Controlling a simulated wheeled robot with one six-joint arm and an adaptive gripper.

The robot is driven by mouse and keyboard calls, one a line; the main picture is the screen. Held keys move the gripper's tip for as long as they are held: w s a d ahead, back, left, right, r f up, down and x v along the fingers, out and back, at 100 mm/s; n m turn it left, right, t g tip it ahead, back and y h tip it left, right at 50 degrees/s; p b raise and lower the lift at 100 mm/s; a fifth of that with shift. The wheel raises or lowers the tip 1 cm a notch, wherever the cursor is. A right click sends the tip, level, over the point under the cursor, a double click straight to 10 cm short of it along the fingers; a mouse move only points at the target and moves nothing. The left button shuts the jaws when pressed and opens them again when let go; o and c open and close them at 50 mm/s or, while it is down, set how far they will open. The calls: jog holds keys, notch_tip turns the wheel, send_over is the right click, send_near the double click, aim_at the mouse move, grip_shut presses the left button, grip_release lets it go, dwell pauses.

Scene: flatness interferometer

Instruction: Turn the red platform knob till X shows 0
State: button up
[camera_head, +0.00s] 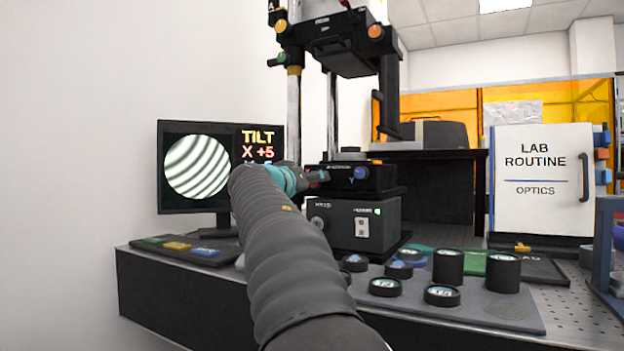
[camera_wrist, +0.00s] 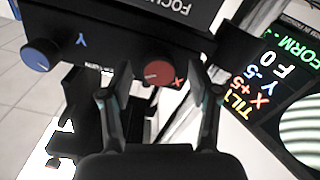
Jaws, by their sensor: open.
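The red platform knob (camera_wrist: 158,73) shows in the wrist view on the front of the dark platform, with a red X beside it. My gripper (camera_wrist: 160,94) is open, one finger on each side below the knob, and the knob lies ahead between the fingertips. I see no clear contact. In the head view my gripper (camera_head: 320,176) is at the left of the platform (camera_head: 376,178), and my arm hides the red knob there. The monitor (camera_head: 195,167) shows TILT X +5 and slanted fringes; in the wrist view the screen (camera_wrist: 265,85) reads X +5, Y -5.
A blue Y knob (camera_wrist: 40,54) sits on the same platform, left of the red one in the wrist view. Several dark round optics stand on a grey mat (camera_head: 480,308) at the front right. A white cabinet (camera_head: 540,205) stands at the back right.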

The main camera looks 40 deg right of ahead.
jog(key=shift+w+d, duration=0.15)
jog(key=shift+d, duration=0.2)
jog(key=shift+c, duration=0.3)
jog(key=c, duration=1.1)
jog(key=shift+n, duration=0.4)
jog(key=n+p, duration=0.2)
jog(key=n, duration=0.9)
